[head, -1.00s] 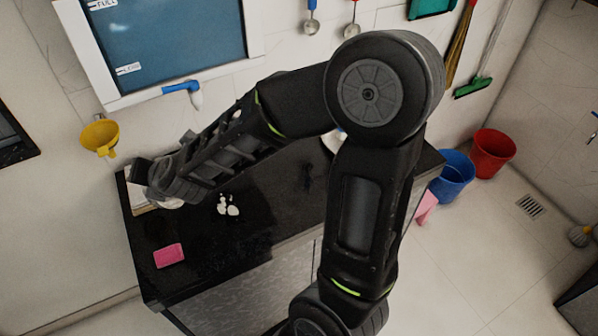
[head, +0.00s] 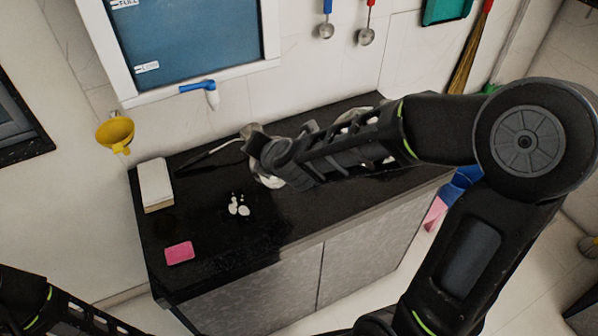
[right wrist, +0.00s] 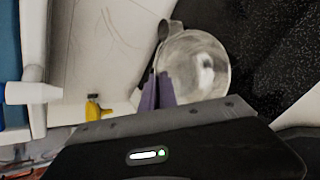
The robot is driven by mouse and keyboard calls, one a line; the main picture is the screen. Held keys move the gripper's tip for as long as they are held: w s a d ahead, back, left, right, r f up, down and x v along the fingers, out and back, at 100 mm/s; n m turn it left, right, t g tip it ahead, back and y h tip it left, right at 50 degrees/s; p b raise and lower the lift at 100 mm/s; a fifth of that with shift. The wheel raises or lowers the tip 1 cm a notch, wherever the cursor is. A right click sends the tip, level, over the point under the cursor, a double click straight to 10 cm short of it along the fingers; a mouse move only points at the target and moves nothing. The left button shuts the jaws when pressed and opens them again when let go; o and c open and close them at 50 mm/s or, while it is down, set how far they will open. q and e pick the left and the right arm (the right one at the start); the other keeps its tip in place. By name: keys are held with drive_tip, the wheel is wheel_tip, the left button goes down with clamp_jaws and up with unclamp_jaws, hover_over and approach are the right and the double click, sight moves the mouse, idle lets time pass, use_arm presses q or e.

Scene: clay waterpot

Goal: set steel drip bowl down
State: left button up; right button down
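The steel drip bowl (right wrist: 208,62) shows large in the right wrist view, shiny and round, with its edge at my purple fingertips. In the head view a pale part of the bowl (head: 268,181) shows beneath my right gripper (head: 254,146), over the black counter. My right gripper (right wrist: 158,92) appears shut on the bowl's rim. The hand and wrist hide much of the bowl in the head view, and I cannot tell whether its base touches the counter. Part of my left arm shows at lower left, but its gripper is out of view.
The black counter (head: 330,215) holds a white block (head: 155,184), a pink sponge (head: 180,253), several small white pieces (head: 238,208) and a dark long-handled thing (head: 208,156). A blue tap (head: 205,88) is above. The front middle is clear.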

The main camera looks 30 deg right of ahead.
drive_tip(key=shift+w+r, duration=0.1)
drive_tip(key=shift+w+d+r+g+h, duration=0.1)
drive_tip(key=shift+w+d+g+h, duration=0.05)
drive_tip(key=shift+d+g+h, duration=0.15)
drive_tip(key=shift+g+p, duration=0.3)
drive_tip(key=shift+p, duration=0.1)
drive_tip(key=s+d+f+n+g+h+p, duration=0.1)
drive_tip(key=s+d+f+n+g, duration=0.1)
drive_tip(key=d+n, duration=0.4)
drive_tip(key=s+d+f+n+g+p, duration=0.2)
drive_tip(key=s+d+f+n, duration=0.2)
drive_tip(key=d+f+n, duration=0.2)
drive_tip(key=shift+s+d+n+h, duration=0.4)
drive_tip(key=shift+d+n, duration=0.2)
drive_tip(key=shift+n, duration=0.5)
